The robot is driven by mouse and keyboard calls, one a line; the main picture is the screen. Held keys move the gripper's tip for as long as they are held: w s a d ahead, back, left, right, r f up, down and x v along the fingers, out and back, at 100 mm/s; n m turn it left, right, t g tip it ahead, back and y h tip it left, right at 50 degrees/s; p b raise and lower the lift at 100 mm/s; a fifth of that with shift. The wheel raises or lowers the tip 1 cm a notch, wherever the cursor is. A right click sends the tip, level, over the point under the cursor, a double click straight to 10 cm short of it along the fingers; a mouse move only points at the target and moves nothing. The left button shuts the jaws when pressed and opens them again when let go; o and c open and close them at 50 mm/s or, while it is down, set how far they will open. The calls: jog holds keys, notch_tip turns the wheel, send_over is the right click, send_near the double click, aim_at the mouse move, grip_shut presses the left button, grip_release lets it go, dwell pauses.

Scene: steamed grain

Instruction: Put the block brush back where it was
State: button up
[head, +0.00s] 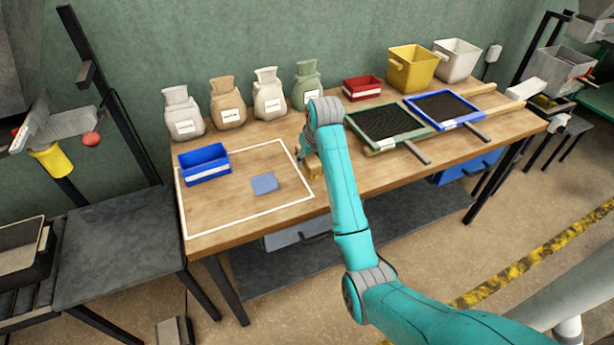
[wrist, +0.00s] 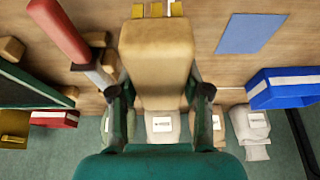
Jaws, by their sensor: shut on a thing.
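The block brush (wrist: 155,62) shows in the wrist view as a tan wooden block in the middle. My gripper (wrist: 160,100) has a finger on each side of it and is shut on it. In the head view, a small part of the tan block (head: 313,167) shows left of my arm, over the table near the right side of the white outline. My arm hides most of my gripper there. I cannot tell whether the brush touches the table.
A flat blue square (head: 264,183) and a blue bin (head: 205,165) lie within the white outline. Several sacks (head: 227,101) stand behind. Framed trays (head: 386,125) are to the right. In the wrist view, a red-handled tool (wrist: 60,28) is close left of the brush.

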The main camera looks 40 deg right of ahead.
jog(key=shift+f, duration=2.75)
jog(key=shift+f, duration=0.15)
jog(key=o, duration=1)
